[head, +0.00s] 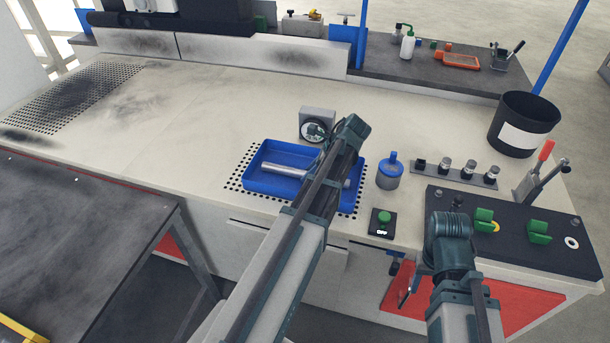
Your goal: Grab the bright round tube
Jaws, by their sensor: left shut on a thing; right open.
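The bright round tube (285,170) is a silvery cylinder lying lengthwise in or just above the blue tray (262,186). I cannot tell if it touches the tray floor. Its left part shows plainly, its middle is hidden behind my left arm, and its right end shows just past the arm. My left gripper (322,163) reaches down over the tray and is shut on the tube; its fingertips are mostly hidden by my own arm. My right gripper (402,284) is open and empty, low in front of the bench's red panel, well apart from the tray.
A dial gauge (314,129) on a grey block stands behind the tray. A black bin (524,124) and a toggle-clamp panel (515,240) stand farther right. The bench left of the tray is clear.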

